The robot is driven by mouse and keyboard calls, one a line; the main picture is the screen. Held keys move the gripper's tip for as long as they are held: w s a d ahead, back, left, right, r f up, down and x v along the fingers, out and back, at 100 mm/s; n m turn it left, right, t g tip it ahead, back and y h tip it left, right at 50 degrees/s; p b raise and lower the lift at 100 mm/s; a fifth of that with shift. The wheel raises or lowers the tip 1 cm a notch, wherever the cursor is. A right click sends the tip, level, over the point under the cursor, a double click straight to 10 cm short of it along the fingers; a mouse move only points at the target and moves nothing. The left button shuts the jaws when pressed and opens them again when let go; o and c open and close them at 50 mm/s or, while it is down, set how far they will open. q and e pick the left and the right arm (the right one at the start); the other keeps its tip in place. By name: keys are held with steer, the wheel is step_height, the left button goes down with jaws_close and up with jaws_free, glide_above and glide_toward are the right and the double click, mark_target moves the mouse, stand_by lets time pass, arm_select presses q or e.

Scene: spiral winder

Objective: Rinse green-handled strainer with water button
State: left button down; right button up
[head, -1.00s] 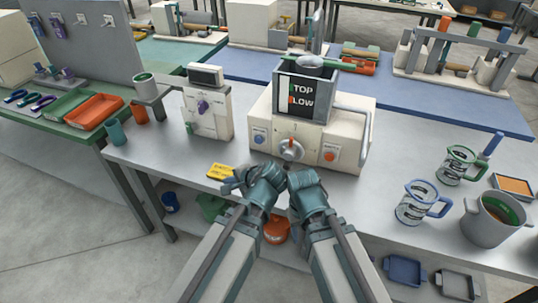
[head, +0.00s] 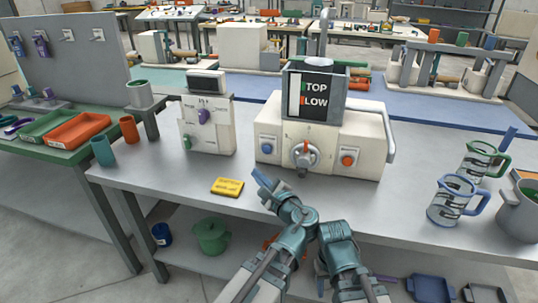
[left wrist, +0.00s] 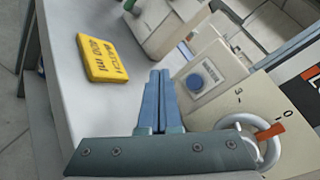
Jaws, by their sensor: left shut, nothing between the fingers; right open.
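The cream machine (head: 350,135) stands at the table's middle with a dark box marked TOP and LOW. My left gripper (head: 259,173) is shut and empty, just below the blue button in the picture. In the left wrist view its fingers point past the blue button (left wrist: 208,75). My right gripper (head: 336,236) is open, near the table's front edge.
A yellow block (head: 228,187) lies left of my left gripper. A dial (head: 304,153) sits between the buttons. A smaller cream device (head: 207,130) stands left. Glass jugs (head: 457,201) and a grey pot (head: 519,215) stand right.

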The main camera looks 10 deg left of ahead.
arm_select(q)
steer(key=shift+w, duration=0.1)
glide_toward(262, 150)
steer(key=shift+s+a+x, duration=0.15)
steer(key=shift+x, duration=0.7)
steer(key=shift+s+a+x, duration=0.1)
steer(key=shift+x, duration=0.75)
steer(key=shift+s+a+x, duration=0.15)
steer(key=shift+x, duration=0.7)
steer(key=shift+w+f, duration=0.15)
steer(key=shift+w, duration=0.25)
steer(key=shift+w, duration=0.45)
stand_by(2.2)
steer(key=shift+s, duration=0.9)
steer(key=shift+s, duration=0.1)
steer(key=shift+s+a, duration=0.1)
steer(key=shift+s, duration=2.3)
